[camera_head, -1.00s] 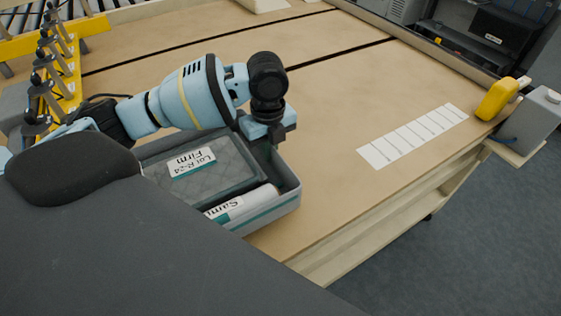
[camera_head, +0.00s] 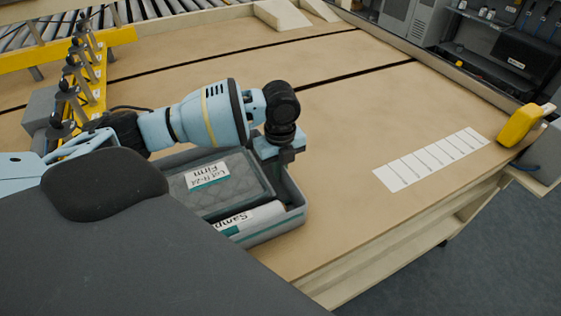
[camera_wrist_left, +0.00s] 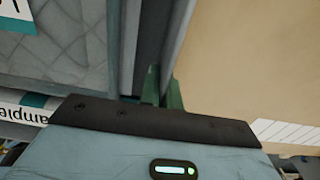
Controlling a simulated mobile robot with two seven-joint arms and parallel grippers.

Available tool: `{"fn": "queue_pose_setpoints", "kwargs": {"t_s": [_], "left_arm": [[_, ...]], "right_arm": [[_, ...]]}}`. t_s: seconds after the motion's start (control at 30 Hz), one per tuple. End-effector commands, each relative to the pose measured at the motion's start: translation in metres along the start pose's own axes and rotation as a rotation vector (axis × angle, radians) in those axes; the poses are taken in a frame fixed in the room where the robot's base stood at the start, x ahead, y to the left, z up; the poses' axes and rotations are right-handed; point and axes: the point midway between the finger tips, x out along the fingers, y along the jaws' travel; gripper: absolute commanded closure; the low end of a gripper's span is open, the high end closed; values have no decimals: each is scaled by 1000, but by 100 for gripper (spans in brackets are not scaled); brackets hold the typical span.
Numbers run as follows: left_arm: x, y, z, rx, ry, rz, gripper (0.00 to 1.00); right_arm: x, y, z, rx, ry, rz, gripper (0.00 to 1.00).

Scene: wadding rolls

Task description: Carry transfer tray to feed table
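The transfer tray (camera_head: 296,205) is a grey open box at the near edge of the wooden table. In it lie a grey quilted pad (camera_head: 225,198) labelled "Lot R-24 Firm" and a white roll (camera_head: 262,214) marked "Sample". My left gripper (camera_head: 276,150) points down at the tray's far right wall. In the left wrist view its green fingers (camera_wrist_left: 163,92) straddle the wall and look closed on it. I cannot tell whether the tray rests on the tabletop or hangs just above it. My right gripper is out of view.
The wooden tabletop (camera_head: 345,120), perhaps the feed table, is wide and mostly clear. A white label strip (camera_head: 432,160) and a yellow tape dispenser (camera_head: 520,125) are at its right. A yellow rack with dark knobs (camera_head: 85,75) is at the left, rollers (camera_head: 165,10) behind.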

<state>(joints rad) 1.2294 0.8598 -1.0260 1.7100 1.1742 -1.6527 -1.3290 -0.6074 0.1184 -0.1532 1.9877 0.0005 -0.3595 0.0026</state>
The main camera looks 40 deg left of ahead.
Motion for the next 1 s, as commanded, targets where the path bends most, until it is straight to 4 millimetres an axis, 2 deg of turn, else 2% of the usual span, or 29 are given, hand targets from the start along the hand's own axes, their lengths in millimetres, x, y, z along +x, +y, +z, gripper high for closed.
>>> {"fn": "queue_pose_setpoints", "kwargs": {"t_s": [0.27,0.47,0.77,0.87,1.0], "left_arm": [[-2,0,0,0,-1,-1,100],[0,0,0,0,-1,-1,74],[-1,0,0,0,-1,-1,74],[-8,-1,0,0,-1,-2,74],[-29,-1,0,0,-2,-5,74]], "right_arm": [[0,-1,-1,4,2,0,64],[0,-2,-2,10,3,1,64],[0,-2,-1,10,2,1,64],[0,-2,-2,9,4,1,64],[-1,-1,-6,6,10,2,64]]}}
